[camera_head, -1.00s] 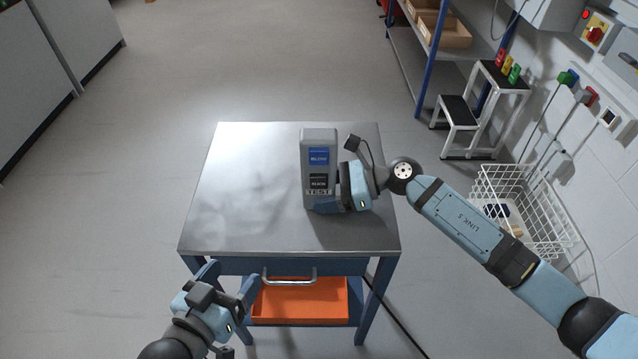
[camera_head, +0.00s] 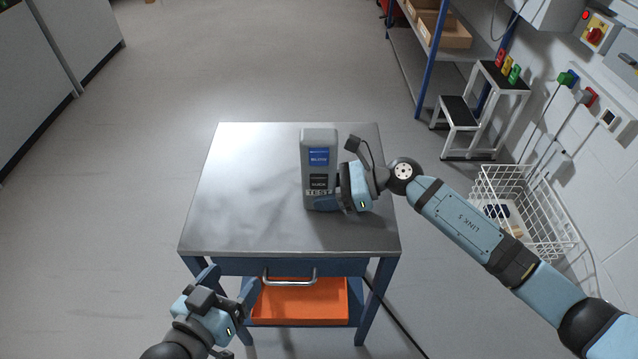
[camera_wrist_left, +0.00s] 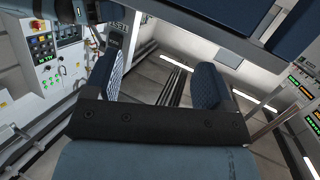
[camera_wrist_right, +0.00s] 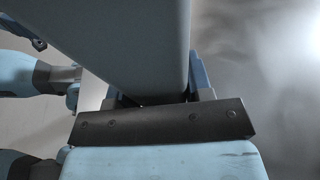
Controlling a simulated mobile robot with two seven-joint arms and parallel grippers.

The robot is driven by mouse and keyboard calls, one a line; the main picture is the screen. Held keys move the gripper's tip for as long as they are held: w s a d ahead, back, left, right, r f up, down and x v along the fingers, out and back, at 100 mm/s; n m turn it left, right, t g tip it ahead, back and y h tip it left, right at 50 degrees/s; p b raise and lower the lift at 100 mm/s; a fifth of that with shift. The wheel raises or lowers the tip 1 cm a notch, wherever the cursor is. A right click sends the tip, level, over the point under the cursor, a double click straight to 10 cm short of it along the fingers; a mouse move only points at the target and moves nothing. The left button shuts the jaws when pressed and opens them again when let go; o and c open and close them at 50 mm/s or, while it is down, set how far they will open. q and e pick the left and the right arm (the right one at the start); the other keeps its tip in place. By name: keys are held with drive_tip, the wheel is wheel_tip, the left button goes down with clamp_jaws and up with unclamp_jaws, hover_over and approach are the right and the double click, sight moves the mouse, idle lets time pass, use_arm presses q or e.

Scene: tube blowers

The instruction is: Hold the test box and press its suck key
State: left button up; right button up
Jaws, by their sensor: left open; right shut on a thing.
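The test box (camera_head: 319,137) is a tall grey box standing upright at the right part of the metal-topped table. In the right wrist view the box (camera_wrist_right: 135,35) fills the space between the fingers. My left gripper (camera_head: 230,286) is open and empty, in front of the table's front left edge. Its spread fingers (camera_wrist_left: 165,85) show in the left wrist view.
The table's bare metal top (camera_head: 235,195) is clear left of the box. A drawer handle (camera_head: 290,281) sticks out at the table front, above an orange tray (camera_head: 300,302). A wire basket (camera_head: 525,215) and a step stool (camera_head: 462,125) stand to the right.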

use_arm(q)
drive_tip(key=shift+w+r, duration=0.15)
drive_tip(key=c, duration=1.3)
drive_tip(key=shift+s, duration=0.2)
clamp_jaws()
drive_tip(key=shift+f, duration=0.2)
drive_tip(key=shift+w+r, duration=0.2)
drive_tip(key=shift+r, duration=0.05)
drive_tip(key=shift+s+d+f, duration=0.1)
drive_tip(key=shift+s+f, duration=0.1)
drive_tip(key=shift+f, duration=0.05)
